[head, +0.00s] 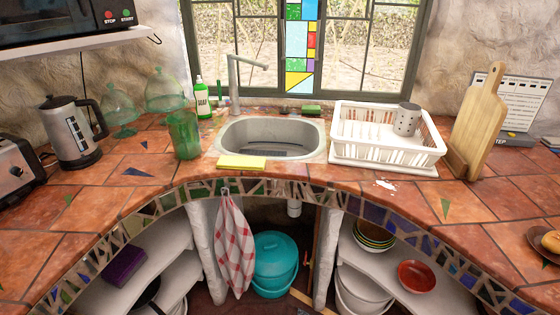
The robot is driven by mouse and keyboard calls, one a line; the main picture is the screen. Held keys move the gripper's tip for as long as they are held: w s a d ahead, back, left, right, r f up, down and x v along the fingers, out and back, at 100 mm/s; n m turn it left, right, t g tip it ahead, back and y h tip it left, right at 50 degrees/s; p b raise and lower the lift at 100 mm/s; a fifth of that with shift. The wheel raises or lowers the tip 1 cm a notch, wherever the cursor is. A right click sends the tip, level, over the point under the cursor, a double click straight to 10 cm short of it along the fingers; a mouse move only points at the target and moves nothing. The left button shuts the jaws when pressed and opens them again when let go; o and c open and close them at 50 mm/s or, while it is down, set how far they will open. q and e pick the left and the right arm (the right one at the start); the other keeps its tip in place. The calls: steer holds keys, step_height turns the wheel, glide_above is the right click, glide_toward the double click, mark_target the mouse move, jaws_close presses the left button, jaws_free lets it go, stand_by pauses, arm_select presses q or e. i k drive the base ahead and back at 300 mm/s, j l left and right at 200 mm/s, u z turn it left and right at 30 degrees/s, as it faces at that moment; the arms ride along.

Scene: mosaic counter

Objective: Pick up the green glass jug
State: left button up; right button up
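The green glass jug (184,135) stands upright on the tiled counter (250,187), just left of the sink. It is translucent green and nothing covers its front. Its handle cannot be made out clearly. Behind it and to its left stand two paler green glass domes on stands, one farther left (119,112) and one right behind the jug (164,90). Neither of my grippers shows in the head view.
A kettle (71,133) and toaster (17,168) stand left of the jug. A soap bottle (202,98), yellow sponge (241,162) and sink (271,138) are close by. A dish rack (386,140) and cutting board (478,122) stand right. The front counter is mostly clear.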

mark_target(183, 125)
steer(key=i+l+u, duration=0.5)
steer(key=i+l, duration=0.4)
steer(key=i, duration=0.1)
